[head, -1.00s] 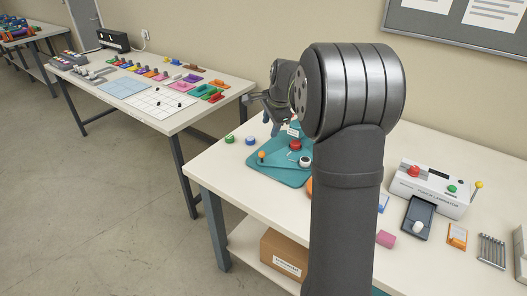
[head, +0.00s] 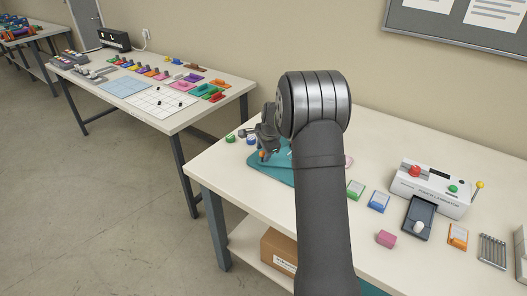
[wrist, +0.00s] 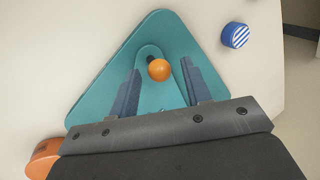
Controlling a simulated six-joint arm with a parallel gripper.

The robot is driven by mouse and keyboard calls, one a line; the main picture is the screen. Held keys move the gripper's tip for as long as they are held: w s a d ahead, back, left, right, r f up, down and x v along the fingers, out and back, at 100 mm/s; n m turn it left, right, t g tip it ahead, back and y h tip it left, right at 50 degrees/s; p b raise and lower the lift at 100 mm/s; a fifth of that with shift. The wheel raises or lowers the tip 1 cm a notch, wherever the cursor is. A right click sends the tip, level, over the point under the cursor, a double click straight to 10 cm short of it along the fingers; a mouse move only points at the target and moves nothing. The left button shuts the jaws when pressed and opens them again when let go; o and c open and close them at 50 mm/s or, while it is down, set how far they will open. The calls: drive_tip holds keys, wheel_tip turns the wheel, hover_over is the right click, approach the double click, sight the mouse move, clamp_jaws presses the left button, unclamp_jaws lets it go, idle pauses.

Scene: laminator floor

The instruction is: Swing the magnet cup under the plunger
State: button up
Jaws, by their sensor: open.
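The teal fixture plate (head: 271,170) lies on the near table, partly behind my arm. In the wrist view the plate (wrist: 98,100) looks like a rounded triangle and carries a lighter teal swing arm (wrist: 149,52) with an orange ball knob (wrist: 159,70). The knob also shows in the head view (head: 263,156). My gripper (wrist: 161,72) is open above the plate, with one finger on each side of the knob and gaps between. I cannot tell the fingertips' height. The magnet cup and plunger are hidden in both current views.
A blue-and-white striped disc (wrist: 235,35) sits beside the plate, and a green one (head: 230,138) stands farther left. An orange round piece (wrist: 43,158) is at the wrist view's lower left. The pouch laminator (head: 430,187) and small blocks stand to the right.

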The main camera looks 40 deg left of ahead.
drive_tip(key=shift+c, duration=0.4)
clamp_jaws()
